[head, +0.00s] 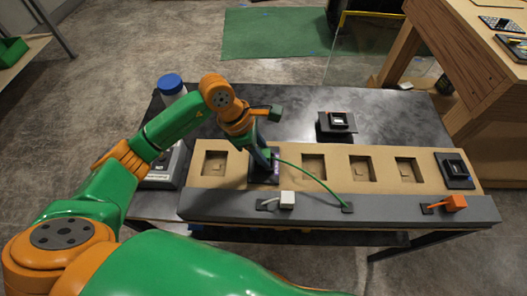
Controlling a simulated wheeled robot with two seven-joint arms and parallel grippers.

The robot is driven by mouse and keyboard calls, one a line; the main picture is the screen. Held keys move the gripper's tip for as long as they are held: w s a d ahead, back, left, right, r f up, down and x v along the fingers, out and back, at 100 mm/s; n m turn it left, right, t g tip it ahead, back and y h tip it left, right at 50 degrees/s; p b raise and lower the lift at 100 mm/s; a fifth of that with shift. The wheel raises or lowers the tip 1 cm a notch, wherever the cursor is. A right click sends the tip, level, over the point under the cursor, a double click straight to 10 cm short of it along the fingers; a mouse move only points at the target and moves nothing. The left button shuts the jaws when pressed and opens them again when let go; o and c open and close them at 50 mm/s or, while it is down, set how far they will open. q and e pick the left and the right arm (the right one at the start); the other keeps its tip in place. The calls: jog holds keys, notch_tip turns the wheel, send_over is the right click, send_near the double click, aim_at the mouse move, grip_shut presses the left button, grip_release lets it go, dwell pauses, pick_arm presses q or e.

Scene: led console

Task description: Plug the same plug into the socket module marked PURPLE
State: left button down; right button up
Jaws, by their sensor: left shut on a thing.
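My left gripper (262,163) points down over the second recess from the left of the brown console (335,187). It is shut on the plug of the green cable (318,178), and its fingers hide the plug. A dark socket module (265,180) sits in that recess under the gripper, with a small purplish patch beside the fingers. I cannot tell whether the plug is seated in it. The green cable curves right to the front ledge. A second dark module (455,171) is at the console's right end. A third module (336,122) stands on the table behind the console. My right gripper is not in view.
A white plug (287,200) and an orange plug (455,203) rest on the grey front ledge (400,212). Several console recesses are empty. A blue-capped bottle (171,88) stands at the table's left. The dark tabletop (400,118) is mostly clear behind the console.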

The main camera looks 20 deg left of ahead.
pick_arm(q)
jog(key=shift+f+b, duration=0.2)
jog(key=shift+b, duration=0.15)
dwell(0.4)
jog(key=c, duration=0.5)
grip_release()
jog(key=shift+o, duration=1)
jog(key=shift+r+p, duration=0.3)
jog(key=shift+r, duration=0.05)
jog(key=shift+r+p, duration=2.15)
jog(key=shift+r, duration=1.1)
jog(key=shift+f, duration=0.1)
